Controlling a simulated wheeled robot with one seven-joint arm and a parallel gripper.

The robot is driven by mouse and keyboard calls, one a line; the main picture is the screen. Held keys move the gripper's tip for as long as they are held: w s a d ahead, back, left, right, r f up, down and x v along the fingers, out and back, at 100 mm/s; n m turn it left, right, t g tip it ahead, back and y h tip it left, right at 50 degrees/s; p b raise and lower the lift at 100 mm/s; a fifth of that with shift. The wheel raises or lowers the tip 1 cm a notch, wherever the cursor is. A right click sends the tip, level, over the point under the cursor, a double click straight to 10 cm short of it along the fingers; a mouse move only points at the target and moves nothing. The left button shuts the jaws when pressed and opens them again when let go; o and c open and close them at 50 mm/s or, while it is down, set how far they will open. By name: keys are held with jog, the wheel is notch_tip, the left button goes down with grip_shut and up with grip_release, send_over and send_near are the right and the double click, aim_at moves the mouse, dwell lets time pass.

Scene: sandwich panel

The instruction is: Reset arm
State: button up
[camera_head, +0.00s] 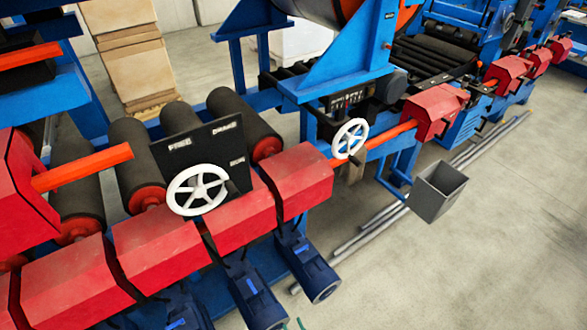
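My arm and my gripper do not show clearly in the head view, so the gripper's state cannot be seen. The view looks down on a sandwich panel machine with a blue frame (345,72). A white handwheel (198,190) stands in front of a black panel (176,150) left of the middle. A second, smaller white handwheel (350,138) sits on the machine to the right.
Red housings (240,215) line the machine's front, with blue motors (305,268) below. Dark rollers (130,150) lie behind. A grey bin (437,192) and metal rods (360,232) are on the right. Stacked boards (125,50) stand behind. The floor (490,240) is clear at lower right.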

jog(key=s+d+r+m+h, duration=0.2)
jog(key=s+d+r+h, duration=0.15)
jog(key=s+r, duration=0.75)
jog(key=s+a+r+m+h, duration=0.1)
jog(key=s+r, duration=0.3)
jog(key=r, duration=0.5)
jog(key=s+a+r+m+h, duration=0.2)
jog(key=s+r+m, duration=0.1)
jog(key=r, duration=0.7)
jog(key=shift+s+a+g, duration=0.4)
jog(key=shift+s, duration=0.2)
